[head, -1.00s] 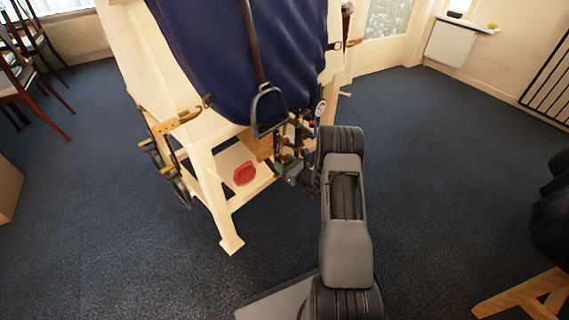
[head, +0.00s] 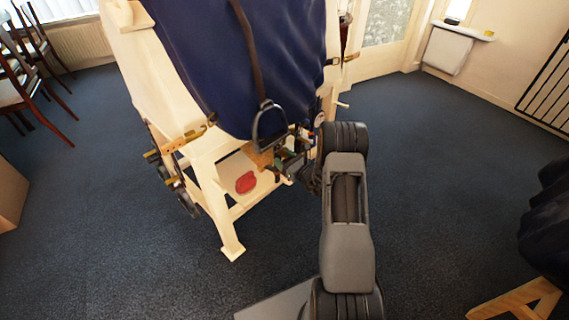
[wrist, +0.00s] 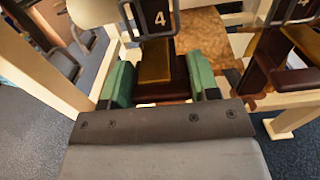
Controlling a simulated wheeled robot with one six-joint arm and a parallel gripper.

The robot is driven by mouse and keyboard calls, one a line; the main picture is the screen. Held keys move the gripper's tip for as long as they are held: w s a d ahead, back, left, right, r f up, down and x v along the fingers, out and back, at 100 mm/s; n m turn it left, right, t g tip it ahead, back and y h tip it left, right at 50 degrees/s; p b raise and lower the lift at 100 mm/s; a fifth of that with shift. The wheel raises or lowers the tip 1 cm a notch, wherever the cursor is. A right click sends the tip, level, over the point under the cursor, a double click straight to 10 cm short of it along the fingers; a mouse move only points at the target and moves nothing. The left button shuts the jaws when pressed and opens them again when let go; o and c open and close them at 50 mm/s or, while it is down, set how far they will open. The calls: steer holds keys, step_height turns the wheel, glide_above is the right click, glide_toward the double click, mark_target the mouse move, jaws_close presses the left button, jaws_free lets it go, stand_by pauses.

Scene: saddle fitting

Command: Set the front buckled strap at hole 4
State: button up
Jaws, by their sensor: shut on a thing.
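In the wrist view, my gripper (wrist: 158,82) has its two green finger pads on either side of a dark brown strap (wrist: 175,88), closed on it. A brass-coloured piece lies along the strap's middle. Just beyond it hangs a dark plate marked 4 (wrist: 158,17) with a metal frame around it. A second dark plate marked 4 (wrist: 302,8) is at the right edge, above another brown strap (wrist: 285,75). I cannot tell which hole the held strap is at. In the head view, my gripper (head: 294,163) is small and partly hidden among the straps below the blue cover.
The cream wooden stand (head: 208,185) carries a navy cover (head: 235,60) and a hanging stirrup (head: 268,127). A red object (head: 245,182) lies on its lower shelf. Brass hooks (head: 185,140) stick out at left.

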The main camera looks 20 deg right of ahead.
steer(key=shift+r, duration=0.2)
steer(key=o, duration=1.3)
steer(key=shift+s, duration=0.1)
steer(key=p+v, duration=0.2)
steer(key=v, duration=1.1)
steer(key=shift+s+d+f+p, duration=0.1)
steer(key=shift+s+d+p, duration=0.1)
steer(key=shift+s+p, duration=0.15)
steer(key=shift+w, duration=0.1)
